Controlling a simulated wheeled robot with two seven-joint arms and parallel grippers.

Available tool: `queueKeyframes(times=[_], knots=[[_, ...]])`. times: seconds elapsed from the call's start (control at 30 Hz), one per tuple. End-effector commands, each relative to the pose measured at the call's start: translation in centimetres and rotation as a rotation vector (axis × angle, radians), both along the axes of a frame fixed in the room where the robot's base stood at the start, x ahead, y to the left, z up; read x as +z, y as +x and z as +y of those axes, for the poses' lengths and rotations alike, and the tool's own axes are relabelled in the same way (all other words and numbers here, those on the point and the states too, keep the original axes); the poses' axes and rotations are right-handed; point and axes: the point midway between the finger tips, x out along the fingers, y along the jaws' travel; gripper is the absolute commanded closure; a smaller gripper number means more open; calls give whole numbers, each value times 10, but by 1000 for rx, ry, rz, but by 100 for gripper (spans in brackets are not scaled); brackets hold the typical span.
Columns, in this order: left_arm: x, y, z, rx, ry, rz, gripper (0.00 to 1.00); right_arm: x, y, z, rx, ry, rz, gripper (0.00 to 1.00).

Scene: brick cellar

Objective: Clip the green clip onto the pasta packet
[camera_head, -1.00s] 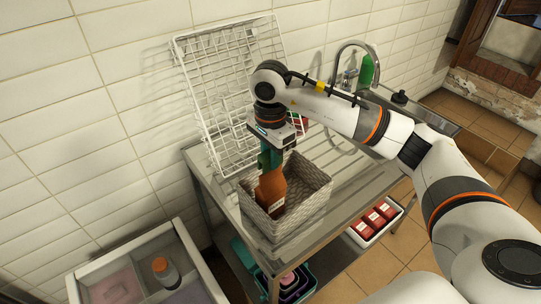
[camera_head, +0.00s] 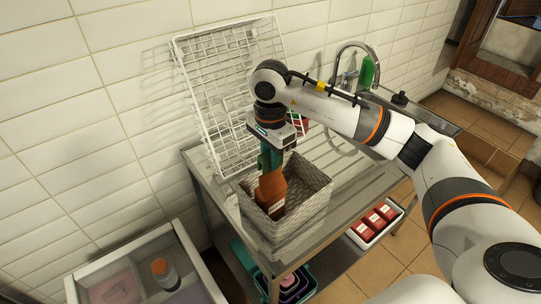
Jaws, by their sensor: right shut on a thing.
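The pasta packet (camera_head: 271,192) looks orange-brown with a pale label and stands upright in a grey woven basket (camera_head: 308,199) on the steel counter. My right gripper (camera_head: 270,156) is above the packet, pointing down. It is shut on the green clip (camera_head: 265,160), which is dark green and sits right at the packet's top. The clip's jaws are too small and dark to tell whether they grip the packet. The packet's lower part is hidden by the basket wall. My left gripper is out of view.
A white wire rack (camera_head: 215,95) leans on the tiled wall behind the basket. A sink tap (camera_head: 349,46) and a green bottle (camera_head: 367,71) are at the back right. A white tray of red packs (camera_head: 374,222) is on the lower shelf. A divided drawer (camera_head: 140,262) is at lower left.

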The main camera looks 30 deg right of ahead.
Motion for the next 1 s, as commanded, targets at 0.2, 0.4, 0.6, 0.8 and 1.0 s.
queueKeyframes(times=[0.2, 0.4, 0.6, 0.8, 1.0], knots=[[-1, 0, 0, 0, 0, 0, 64, 0, 0, 0, 0, 0, -1, 99], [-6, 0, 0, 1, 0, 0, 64, -1, 0, 0, 0, 0, -1, 99], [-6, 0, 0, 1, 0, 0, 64, 0, 0, 0, 0, 0, 0, 99], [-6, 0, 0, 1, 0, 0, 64, -1, 0, 0, 0, 0, 0, 99], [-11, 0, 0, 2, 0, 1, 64, -6, 0, 0, 0, 0, 0, 99]])
